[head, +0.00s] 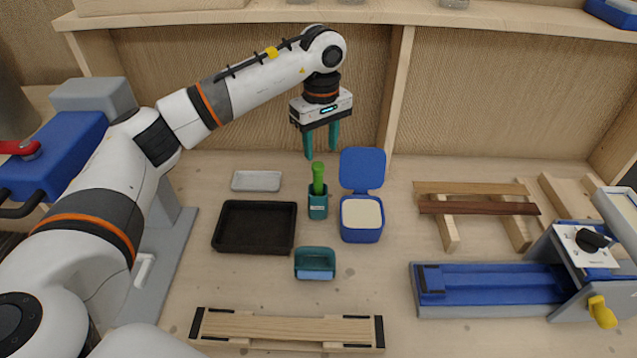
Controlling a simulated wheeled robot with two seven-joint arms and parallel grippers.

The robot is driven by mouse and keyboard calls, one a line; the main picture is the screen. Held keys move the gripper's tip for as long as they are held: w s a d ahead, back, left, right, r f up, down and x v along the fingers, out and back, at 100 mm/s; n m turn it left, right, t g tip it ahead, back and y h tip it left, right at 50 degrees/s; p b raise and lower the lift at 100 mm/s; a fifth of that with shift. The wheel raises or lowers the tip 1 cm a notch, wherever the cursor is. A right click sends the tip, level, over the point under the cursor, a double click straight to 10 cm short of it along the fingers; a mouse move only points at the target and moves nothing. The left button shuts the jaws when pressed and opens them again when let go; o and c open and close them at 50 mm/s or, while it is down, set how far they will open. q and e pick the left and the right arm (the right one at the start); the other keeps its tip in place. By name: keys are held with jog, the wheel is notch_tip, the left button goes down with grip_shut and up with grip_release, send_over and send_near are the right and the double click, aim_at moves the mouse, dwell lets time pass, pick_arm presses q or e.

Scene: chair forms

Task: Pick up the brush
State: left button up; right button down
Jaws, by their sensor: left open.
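A brush with a bright green handle (318,176) stands upright in a small teal holder (318,208) near the middle of the bench. Its lower end is hidden inside the holder. My left gripper (321,153) has teal fingers pointing down, spread apart with nothing seen between them. It appears above and slightly behind the brush handle, apart from it as far as I can tell. My right gripper is not in view.
A blue open-lidded box (361,232) stands just right of the holder. A black tray (254,250) lies left and a teal bin (315,262) in front. A shelf (500,17) overhangs the back.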

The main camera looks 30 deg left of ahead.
aim_at(318, 176)
pick_arm(q)
notch_tip(318, 176, down, 4)
jog(key=shift+s+r+p, duration=0.15)
jog(key=shift+r+p, duration=0.1)
jog(key=shift+p, duration=0.2)
jog(key=shift+f+p, duration=0.35)
jog(key=shift+f, duration=0.25)
jog(key=f+p, duration=0.1)
jog(key=f, duration=0.2)
jog(key=shift+s+a+f+p, duration=0.2)
jog(key=shift+f+p, duration=0.05)
jog(key=shift+p, duration=0.15)
jog(key=shift+w+f, duration=0.1)
jog(key=shift+f, duration=0.4)
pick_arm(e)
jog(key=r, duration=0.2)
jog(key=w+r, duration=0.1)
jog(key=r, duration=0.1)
pick_arm(q)
grip_shut()
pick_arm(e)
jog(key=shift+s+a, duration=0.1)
